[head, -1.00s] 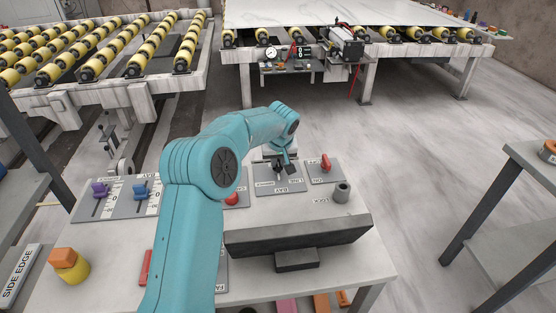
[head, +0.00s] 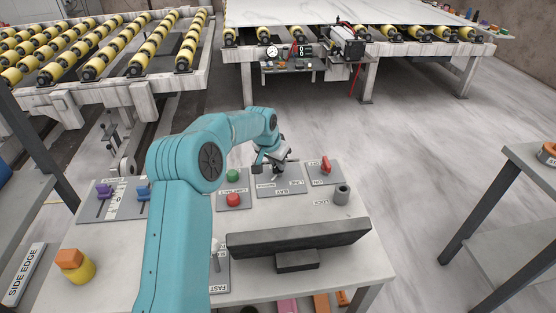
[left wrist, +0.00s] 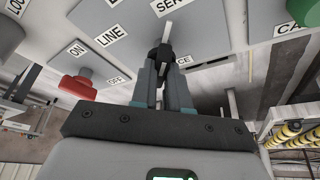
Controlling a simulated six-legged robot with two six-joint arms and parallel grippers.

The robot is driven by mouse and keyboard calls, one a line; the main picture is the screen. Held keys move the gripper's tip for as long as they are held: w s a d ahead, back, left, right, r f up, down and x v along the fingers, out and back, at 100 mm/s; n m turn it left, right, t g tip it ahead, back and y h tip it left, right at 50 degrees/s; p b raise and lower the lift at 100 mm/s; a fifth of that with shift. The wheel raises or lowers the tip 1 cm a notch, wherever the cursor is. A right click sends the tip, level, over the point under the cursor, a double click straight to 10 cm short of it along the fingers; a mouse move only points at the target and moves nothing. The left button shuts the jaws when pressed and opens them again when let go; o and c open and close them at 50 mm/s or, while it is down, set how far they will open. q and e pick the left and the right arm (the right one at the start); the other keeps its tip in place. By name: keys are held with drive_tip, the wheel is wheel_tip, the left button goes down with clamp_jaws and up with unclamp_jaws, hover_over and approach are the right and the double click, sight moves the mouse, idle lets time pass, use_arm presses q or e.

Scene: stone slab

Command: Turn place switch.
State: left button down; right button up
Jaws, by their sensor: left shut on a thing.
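The place switch is a dark knob (left wrist: 162,54) with a white pointer (left wrist: 180,8) on a grey panel in the left wrist view. My left gripper (left wrist: 162,72) is shut on the knob, one finger on each side. In the head view the gripper (head: 272,163) is down at the far edge of this panel and hides most of the knob. My right gripper is not in view.
Green (head: 233,175) and red (head: 233,199) buttons are on the left. A dark screen (head: 298,238) and a grey cylinder (head: 342,194) stand nearer. Two slider levers are at the left.

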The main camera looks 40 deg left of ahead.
use_arm(q)
drive_tip(key=shift+r+m, duration=0.1)
drive_tip(key=shift+m, duration=0.5)
drive_tip(key=c, duration=1.1)
unclamp_jaws()
drive_tip(key=shift+r, duration=0.1)
drive_tip(key=v, duration=1)
drive_tip(key=b+v, duration=0.1)
drive_tip(key=v, duration=0.5)
drive_tip(key=shift+s+a, duration=0.15)
drive_tip(key=shift+a, duration=0.1)
